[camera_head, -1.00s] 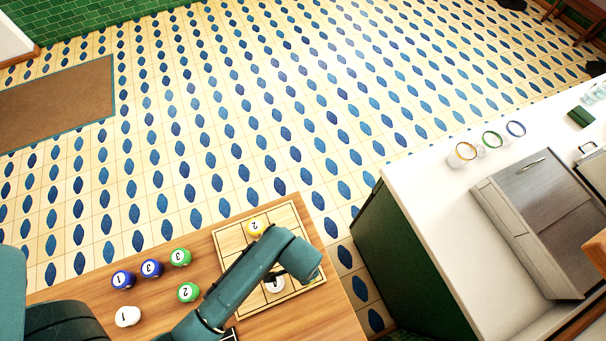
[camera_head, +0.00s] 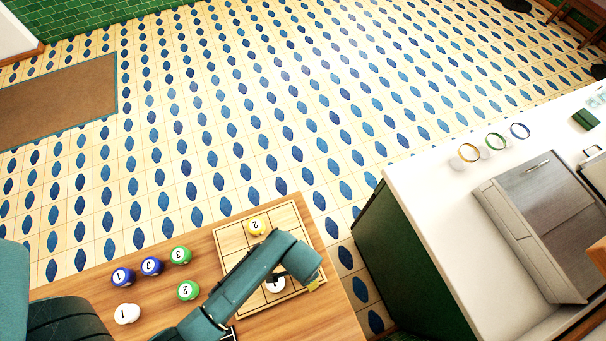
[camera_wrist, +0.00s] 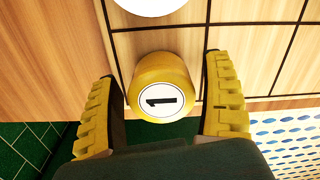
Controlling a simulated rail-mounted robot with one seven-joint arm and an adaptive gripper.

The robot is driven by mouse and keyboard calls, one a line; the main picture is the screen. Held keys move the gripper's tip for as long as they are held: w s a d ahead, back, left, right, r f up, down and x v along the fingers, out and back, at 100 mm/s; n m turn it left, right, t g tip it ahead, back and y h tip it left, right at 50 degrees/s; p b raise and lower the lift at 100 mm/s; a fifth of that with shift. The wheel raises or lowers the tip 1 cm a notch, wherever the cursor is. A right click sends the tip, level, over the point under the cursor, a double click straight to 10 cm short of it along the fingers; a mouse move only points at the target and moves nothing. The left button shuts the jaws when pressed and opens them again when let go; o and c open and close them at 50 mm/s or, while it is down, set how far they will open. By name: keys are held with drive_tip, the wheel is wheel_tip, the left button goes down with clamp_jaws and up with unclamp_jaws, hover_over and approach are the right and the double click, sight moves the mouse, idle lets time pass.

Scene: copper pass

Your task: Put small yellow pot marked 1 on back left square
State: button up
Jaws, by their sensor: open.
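The small yellow pot marked 1 (camera_wrist: 162,88) shows in the wrist view, its round white label toward the camera. My gripper (camera_wrist: 160,70) is open, with one yellow ribbed finger on each side of this pot and a visible gap to each. In the head view my arm hides the pot. The wooden grid board (camera_head: 230,238) lies on the table's right part. Its back left square (camera_head: 229,236) looks empty.
A white pot (camera_head: 275,285) stands on the board, partly behind my arm; a white pot also shows in the wrist view (camera_wrist: 150,4). Left of the board are blue pots (camera_head: 122,277), green pots (camera_head: 180,256) and a white pot marked 1 (camera_head: 127,314). A white counter (camera_head: 430,200) stands right.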

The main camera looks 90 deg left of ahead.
wheel_tip(320, 180, up, 12)
drive_tip(key=p, duration=0.1)
drive_tip(key=w+d+r+m+t+y, duration=0.2)
drive_tip(key=w+r+t, duration=0.4)
drive_tip(key=w+r, duration=0.65)
drive_tip(key=w+d+r+m+t+y, duration=0.15)
drive_tip(key=w+r+t, duration=0.45)
drive_tip(key=w+r, duration=0.7)
drive_tip(key=s+d+r+m+t+h, duration=0.1)
drive_tip(key=d+r+t, duration=0.4)
drive_tip(key=r, duration=0.9)
drive_tip(key=s+d+r+m+t+h, duration=0.1)
drive_tip(key=d+r+t, duration=0.4)
drive_tip(key=d+r, duration=0.5)
wheel_tip(320, 180, up, 5)
drive_tip(key=shift+s+d+f+m+h, duration=0.2)
drive_tip(key=shift+s+d+m+h, duration=0.2)
drive_tip(key=shift+h, duration=0.55)
